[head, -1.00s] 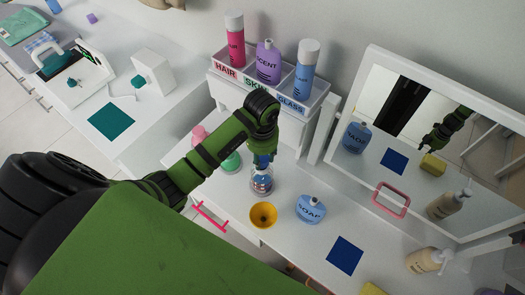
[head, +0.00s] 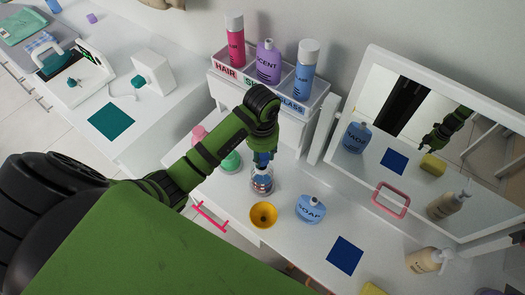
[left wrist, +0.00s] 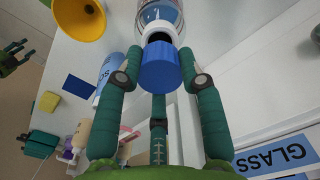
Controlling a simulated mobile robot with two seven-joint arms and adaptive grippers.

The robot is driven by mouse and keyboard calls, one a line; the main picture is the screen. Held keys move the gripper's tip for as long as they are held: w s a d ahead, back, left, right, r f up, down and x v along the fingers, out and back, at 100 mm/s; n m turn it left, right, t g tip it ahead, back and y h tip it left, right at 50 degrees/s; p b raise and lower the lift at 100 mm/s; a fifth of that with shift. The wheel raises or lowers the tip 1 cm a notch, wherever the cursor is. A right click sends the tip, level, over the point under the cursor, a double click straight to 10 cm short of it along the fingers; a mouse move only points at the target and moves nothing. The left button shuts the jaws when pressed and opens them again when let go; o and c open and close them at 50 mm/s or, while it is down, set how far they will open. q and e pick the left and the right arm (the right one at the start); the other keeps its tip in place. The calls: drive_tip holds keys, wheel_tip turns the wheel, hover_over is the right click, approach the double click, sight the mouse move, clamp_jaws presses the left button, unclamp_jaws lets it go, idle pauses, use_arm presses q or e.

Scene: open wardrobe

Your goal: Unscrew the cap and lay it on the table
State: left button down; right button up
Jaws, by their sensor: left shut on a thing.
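A clear bottle (head: 262,184) with a white neck stands on the white table (head: 285,240); its neck and upper part also show in the left wrist view (left wrist: 160,14). My left gripper (head: 262,158) is above the bottle, its fingers pointing down. In the left wrist view the gripper (left wrist: 160,79) is shut on the blue cap (left wrist: 160,66), one finger on each side. A dark opening shows at the neck beside the cap, so the cap appears lifted off it. My right gripper is not in view.
A yellow funnel (head: 263,215) and a blue soap bottle (head: 311,208) stand near the bottle. Pink and green items are left of it. A labelled bottle rack (head: 262,88) is behind and a mirror (head: 425,140) at right. A dark blue square (head: 345,255) lies on the table.

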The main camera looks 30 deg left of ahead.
use_arm(q)
drive_tip(key=shift+r, duration=0.1)
drive_tip(key=shift+r, duration=1.85)
drive_tip(key=shift+w, duration=0.1)
